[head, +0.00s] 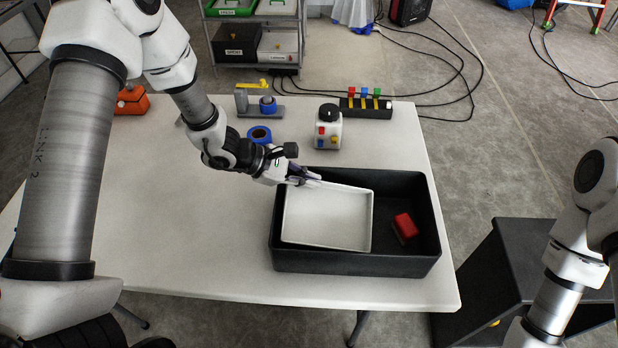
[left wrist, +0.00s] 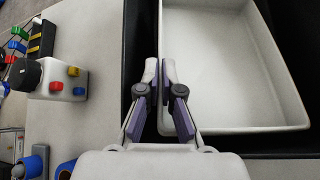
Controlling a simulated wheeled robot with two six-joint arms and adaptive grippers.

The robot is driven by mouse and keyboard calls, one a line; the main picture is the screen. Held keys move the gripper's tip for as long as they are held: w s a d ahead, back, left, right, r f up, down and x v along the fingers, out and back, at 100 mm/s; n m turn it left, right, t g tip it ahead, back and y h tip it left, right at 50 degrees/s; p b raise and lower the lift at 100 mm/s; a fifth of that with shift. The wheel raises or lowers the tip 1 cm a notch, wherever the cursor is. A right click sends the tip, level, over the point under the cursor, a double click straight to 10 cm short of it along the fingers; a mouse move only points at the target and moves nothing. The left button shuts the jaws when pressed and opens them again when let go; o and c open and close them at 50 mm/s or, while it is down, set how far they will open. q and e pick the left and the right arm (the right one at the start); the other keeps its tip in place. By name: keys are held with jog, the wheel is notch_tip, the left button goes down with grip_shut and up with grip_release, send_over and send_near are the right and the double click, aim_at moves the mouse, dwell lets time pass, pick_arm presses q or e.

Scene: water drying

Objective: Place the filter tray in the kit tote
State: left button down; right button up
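The filter tray (head: 327,219) is a shallow white rectangular tray. It lies within the outline of the black kit tote (head: 350,263), on its left side; I cannot tell whether it touches the tote floor. My left gripper (head: 305,181) is at the tray's far left corner in the head view. In the left wrist view its fingers (left wrist: 160,80) are close together on either side of the tray's wall (left wrist: 180,100), pinching it. The tray is empty. My right arm shows at the right of the head view, but its gripper is out of frame.
A red block (head: 405,226) lies in the tote's right side. Behind the tote on the white table (head: 190,240) stand a white box with a black knob (head: 328,130), blue tape (head: 259,135) and a black rack (head: 366,107). The table's left front is clear.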

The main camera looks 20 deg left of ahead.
pick_arm(q)
jog(key=c, duration=1.3)
grip_release()
jog(key=shift+w+f, duration=0.1)
jog(key=shift+f, duration=0.05)
jog(key=shift+r, duration=0.25)
jog(key=v, duration=0.6)
jog(key=shift+a+r+p, duration=0.15)
jog(key=shift+r+p, duration=0.1)
jog(key=shift+p, duration=0.1)
jog(key=p+v, duration=0.2)
jog(key=v, duration=0.3)
jog(key=shift+s+a, duration=0.2)
jog(key=shift+s, duration=0.05)
